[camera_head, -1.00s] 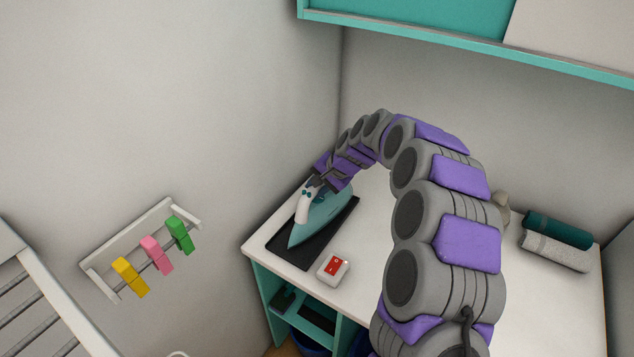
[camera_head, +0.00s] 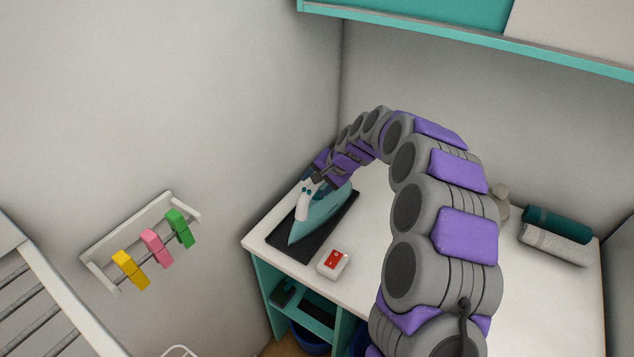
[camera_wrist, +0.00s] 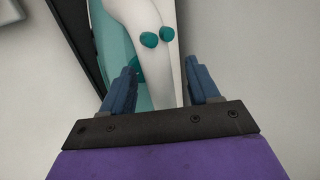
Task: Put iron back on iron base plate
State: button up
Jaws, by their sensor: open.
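The teal iron (camera_head: 322,219) with a white handle lies on the black iron base plate (camera_head: 272,240) at the left end of the white counter. I cannot tell whether it sits fully flat on the plate. My gripper (camera_head: 315,180) is at the back end of the iron. In the wrist view my gripper (camera_wrist: 168,77) is open, with one blue finger on each side of the iron's white handle (camera_wrist: 150,18). Two teal knobs show on the handle. The iron's tip is outside the wrist view.
A white box with a red switch (camera_head: 333,264) stands right of the plate. Rolled towels (camera_head: 557,236) lie at the counter's right. A wall rack holds yellow, pink and green pegs (camera_head: 154,247). A teal cabinet (camera_head: 430,20) hangs above. The wall is close behind the iron.

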jog(key=p+v, duration=0.3)
jog(key=v, duration=1.4)
jog(key=shift+d, duration=0.2)
jog(key=s+a+r+n+g+h, duration=0.2)
jog(key=s+n+g, duration=0.15)
jog(key=s, duration=1.75)
jog(key=s+d+f+n+h, duration=0.1)
jog(key=s+d, duration=0.1)
jog(key=s, duration=0.6)
jog(key=s+d+f+n+g+h, duration=0.1)
jog(key=s+d+f, duration=0.1)
jog(key=s, duration=0.6)
jog(key=s+d+f+n+h, duration=0.1)
jog(key=s+d+f, duration=0.1)
jog(key=s, duration=0.6)
jog(key=shift+s+d, duration=0.2)
jog(key=shift+d, duration=0.25)
